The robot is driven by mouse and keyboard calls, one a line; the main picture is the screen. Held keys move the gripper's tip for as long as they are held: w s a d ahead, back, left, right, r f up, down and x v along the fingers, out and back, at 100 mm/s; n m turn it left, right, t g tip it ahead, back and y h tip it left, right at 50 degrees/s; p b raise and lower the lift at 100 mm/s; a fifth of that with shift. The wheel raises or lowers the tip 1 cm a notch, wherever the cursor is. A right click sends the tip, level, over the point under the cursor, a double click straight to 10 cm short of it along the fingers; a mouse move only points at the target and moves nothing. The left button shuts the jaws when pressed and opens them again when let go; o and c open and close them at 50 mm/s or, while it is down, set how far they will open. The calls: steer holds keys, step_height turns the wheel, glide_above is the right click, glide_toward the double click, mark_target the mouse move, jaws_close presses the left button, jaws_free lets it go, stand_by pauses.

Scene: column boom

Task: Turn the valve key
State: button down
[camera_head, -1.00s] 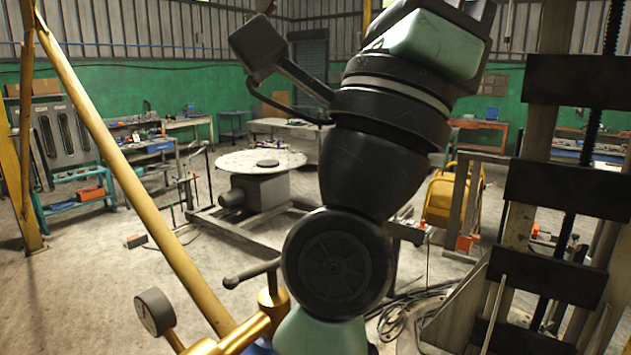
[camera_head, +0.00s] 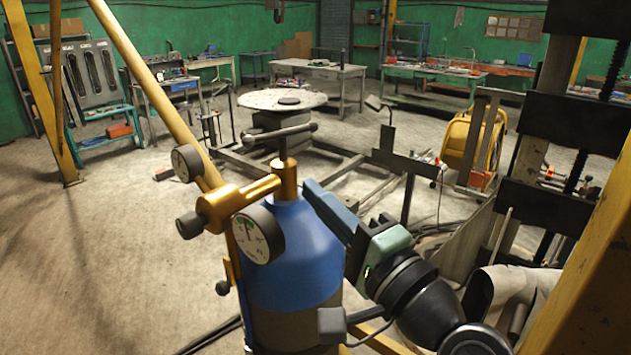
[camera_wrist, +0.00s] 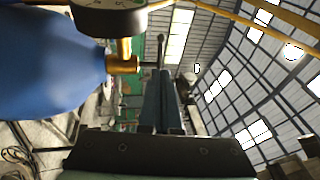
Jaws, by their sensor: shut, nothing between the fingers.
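The valve key (camera_head: 283,138) is a dark T-shaped bar with knobbed ends, standing upright on the brass valve (camera_head: 289,182) of a blue gas cylinder (camera_head: 292,250). My gripper (camera_head: 312,190) is shut and empty, its dark blue fingers together. It is tilted, with its tips close to the right of the valve and below the key's crossbar. I cannot tell whether it touches the cylinder. In the wrist view the fingers (camera_wrist: 163,80) point up the picture toward the key (camera_wrist: 160,50), with the brass valve (camera_wrist: 122,64) and blue cylinder (camera_wrist: 50,65) to their left.
Two round gauges, one facing front (camera_head: 257,236) and one further back (camera_head: 186,163), stick out from the brass regulator (camera_head: 222,203). A yellow post (camera_head: 150,80) slants behind the cylinder. A round table (camera_head: 282,101) stands beyond. The floor at left is largely clear.

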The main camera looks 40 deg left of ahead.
mark_target(257, 142)
steer(key=p+x, duration=0.5)
steer(key=x, duration=0.6)
steer(key=shift+a+r, duration=0.25)
steer(key=shift+a, duration=0.15)
steer(key=shift+f, duration=0.1)
steer(key=shift+s+a+b, duration=0.2)
steer(key=shift+a+b, duration=0.15)
steer(key=shift+a, duration=0.3)
steer(key=shift+a+b, duration=0.6)
steer(key=shift+b, duration=0.05)
